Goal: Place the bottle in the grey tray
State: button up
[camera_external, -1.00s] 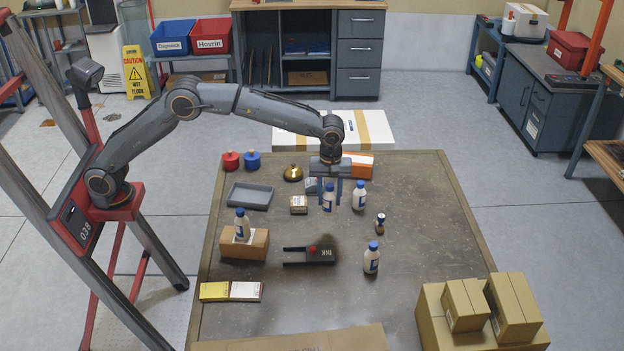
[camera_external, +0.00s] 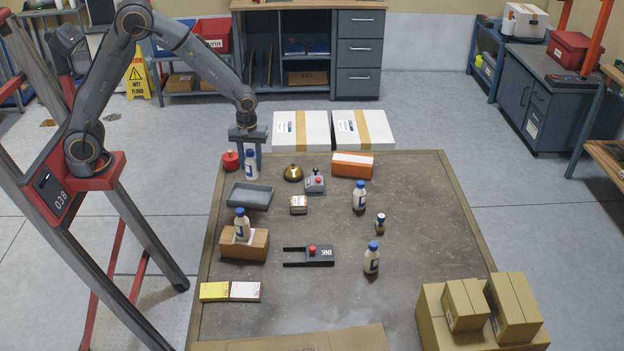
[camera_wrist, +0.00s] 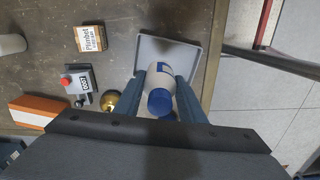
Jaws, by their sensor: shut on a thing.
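My gripper (camera_external: 248,158) is shut on a white bottle (camera_external: 250,166) with a blue cap and blue label. The bottle is upright and hangs near the back edge of the grey tray (camera_external: 250,197). In the wrist view the bottle (camera_wrist: 160,90) sits between the two fingers (camera_wrist: 168,92), and the grey tray (camera_wrist: 205,62) lies beneath, partly hidden by bottle and fingers. The tray looks empty where it shows. Other similar bottles stand on the table (camera_external: 359,197) and (camera_external: 371,259), and one on a cardboard box (camera_external: 242,226).
A red pot (camera_external: 231,161) stands left of the held bottle. A brass bell (camera_external: 293,173), a grey device with a red button (camera_external: 315,183) and a small labelled box (camera_external: 299,204) are right of the tray. An orange box (camera_external: 352,165) lies at the back. The table's middle has free room.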

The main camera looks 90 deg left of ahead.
aim_at(248, 174)
jog(key=shift+s+a+f+p, duration=0.1)
jog(key=shift+s+f+p, duration=0.05)
jog(key=shift+s, duration=0.3)
jog(key=shift+s+a+f+p, duration=0.1)
jog(key=shift+s+f+p, duration=0.05)
jog(key=shift+s, duration=0.25)
notch_tip(248, 174, down, 5)
jog(key=shift+w+r+p, duration=0.1)
jog(key=shift+p, duration=0.55)
jog(key=shift+f+p, duration=0.6)
jog(key=shift+f, duration=1.65)
jog(key=shift+f, duration=0.1)
jog(key=o, duration=1.1)
